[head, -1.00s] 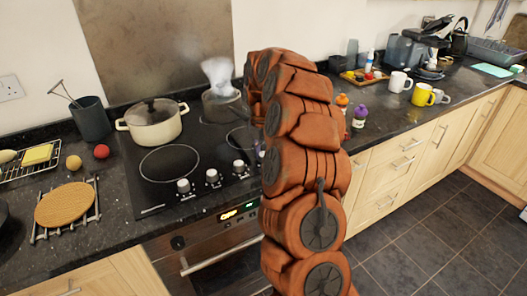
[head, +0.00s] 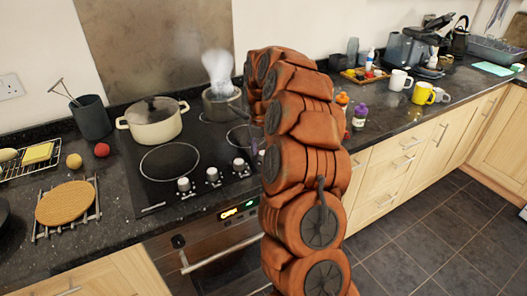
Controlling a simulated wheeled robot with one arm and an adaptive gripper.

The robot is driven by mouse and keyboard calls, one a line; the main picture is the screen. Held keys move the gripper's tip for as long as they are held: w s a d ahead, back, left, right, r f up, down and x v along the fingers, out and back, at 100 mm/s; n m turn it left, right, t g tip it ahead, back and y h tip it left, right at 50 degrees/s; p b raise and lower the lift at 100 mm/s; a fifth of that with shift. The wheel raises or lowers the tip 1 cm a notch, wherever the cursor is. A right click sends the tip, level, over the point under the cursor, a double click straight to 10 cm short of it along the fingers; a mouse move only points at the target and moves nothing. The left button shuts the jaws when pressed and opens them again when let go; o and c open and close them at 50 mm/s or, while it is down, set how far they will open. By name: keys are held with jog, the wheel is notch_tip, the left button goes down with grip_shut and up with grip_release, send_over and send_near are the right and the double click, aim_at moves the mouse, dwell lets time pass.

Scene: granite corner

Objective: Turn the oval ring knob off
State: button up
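The black hob (head: 150,190) has a row of pale knobs along its front right edge. A left knob (head: 183,184), a middle knob (head: 212,174) and a right knob (head: 238,165) show clearly. Further right, my arm covers part of the hob. I cannot tell from this view which knob has the oval ring, or which way any knob is turned. A dark round knob (head: 178,241) is on the oven front below. My orange arm stands in front of the hob's right side, and my gripper is hidden behind it.
A cream lidded pot (head: 153,122) stands on the back left of the hob. A steaming grey saucepan (head: 222,104) stands at the back right. An oven handle (head: 220,255) runs below the lit display (head: 238,209). Two bottles (head: 360,117) stand right of my arm.

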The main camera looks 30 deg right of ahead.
aim_at(260, 153)
notch_tip(260, 153, up, 12)
jog(key=shift+w+a, duration=0.15)
jog(key=shift+w, duration=0.1)
dwell(0.6)
jog(key=shift+a, duration=0.1)
dwell(0.4)
jog(key=s+a+r+m, duration=0.2)
jog(key=s+a+m, duration=0.8)
jog(key=s+a, duration=0.7)
jog(key=s+a+f+m, duration=0.2)
jog(key=s+m, duration=0.2)
jog(key=s, duration=0.3)
jog(key=s+a+f+m, duration=0.2)
jog(key=s+f+m, duration=0.1)
jog(key=s+m, duration=0.2)
jog(key=s+a+f+m+g, duration=0.1)
jog(key=s+a+f+m, duration=0.1)
jog(key=s+m, duration=0.3)
jog(key=s, duration=0.4)
jog(key=shift+s+a+f, duration=0.3)
jog(key=shift+f, duration=0.05)
